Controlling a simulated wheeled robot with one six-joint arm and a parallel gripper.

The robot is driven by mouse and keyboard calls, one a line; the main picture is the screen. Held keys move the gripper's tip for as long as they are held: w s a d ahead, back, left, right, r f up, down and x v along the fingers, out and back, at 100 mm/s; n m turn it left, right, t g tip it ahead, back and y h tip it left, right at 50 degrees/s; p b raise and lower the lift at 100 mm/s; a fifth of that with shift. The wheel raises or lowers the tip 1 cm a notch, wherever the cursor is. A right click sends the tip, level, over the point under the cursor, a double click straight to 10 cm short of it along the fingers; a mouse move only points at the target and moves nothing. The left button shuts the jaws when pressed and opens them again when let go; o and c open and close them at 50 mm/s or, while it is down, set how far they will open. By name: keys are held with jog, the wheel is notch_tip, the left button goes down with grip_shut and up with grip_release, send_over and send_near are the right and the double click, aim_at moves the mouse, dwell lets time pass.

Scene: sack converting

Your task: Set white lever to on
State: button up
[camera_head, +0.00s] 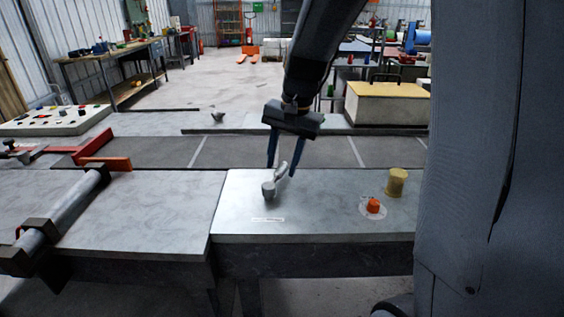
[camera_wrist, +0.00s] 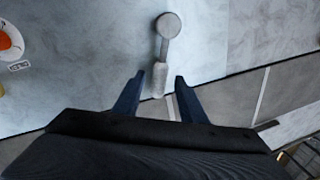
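The white lever (camera_head: 280,172) stands on the right-hand grey metal table, rising tilted from a round grey pivot (camera_head: 268,189). A small label (camera_head: 267,219) lies in front of it, too small to read. In the wrist view the round end (camera_wrist: 168,26) and pale handle (camera_wrist: 159,78) of the lever show. My gripper (camera_head: 281,172) is open, with its two blue fingers on either side of the handle. In the wrist view the gripper (camera_wrist: 151,88) has the handle between its fingertips, with gaps visible on both sides.
An orange button (camera_head: 373,206) on a pale disc and a yellow cylinder (camera_head: 396,182) stand right of the lever. A roller with a red frame (camera_head: 95,165) is at the left. A grey belt (camera_head: 250,151) runs behind the table. A button panel (camera_head: 55,119) is at the far left.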

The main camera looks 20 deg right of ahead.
jog(key=shift+f, duration=0.35)
grip_shut()
